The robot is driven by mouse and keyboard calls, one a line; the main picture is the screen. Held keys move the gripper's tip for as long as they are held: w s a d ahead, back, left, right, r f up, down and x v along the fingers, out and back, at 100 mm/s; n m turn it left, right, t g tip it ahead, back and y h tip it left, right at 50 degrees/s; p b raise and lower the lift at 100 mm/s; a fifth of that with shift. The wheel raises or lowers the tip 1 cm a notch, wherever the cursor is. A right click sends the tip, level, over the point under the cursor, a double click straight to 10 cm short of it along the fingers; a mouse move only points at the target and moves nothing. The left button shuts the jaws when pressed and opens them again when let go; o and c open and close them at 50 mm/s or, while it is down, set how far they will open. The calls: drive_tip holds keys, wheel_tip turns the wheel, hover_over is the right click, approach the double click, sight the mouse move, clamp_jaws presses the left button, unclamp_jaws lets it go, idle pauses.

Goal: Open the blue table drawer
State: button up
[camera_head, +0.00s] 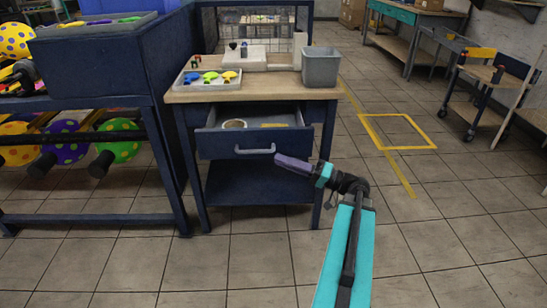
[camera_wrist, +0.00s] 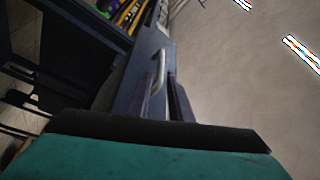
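The dark blue table drawer (camera_head: 222,146) is pulled out from under the wooden tabletop, and its inside shows from above. A grey bar handle (camera_head: 255,150) is on its front; it also shows in the wrist view (camera_wrist: 160,70). My gripper (camera_head: 279,160) is just in front of the drawer front, close to the right end of the handle. In the wrist view my two fingers (camera_wrist: 163,98) stand apart, with the handle in line with the gap between them. I see no firm grip on the handle; whether a finger touches it is unclear.
The drawer holds a round tape-like ring (camera_head: 234,124) and a yellow item (camera_head: 274,125). On the tabletop (camera_head: 250,91) are a tray of coloured pieces (camera_head: 207,79) and a grey bin (camera_head: 321,67). A balloon rack (camera_head: 95,102) stands left.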

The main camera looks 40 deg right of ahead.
drive_tip(key=shift+v, duration=2)
drive_tip(key=shift+r, duration=0.1)
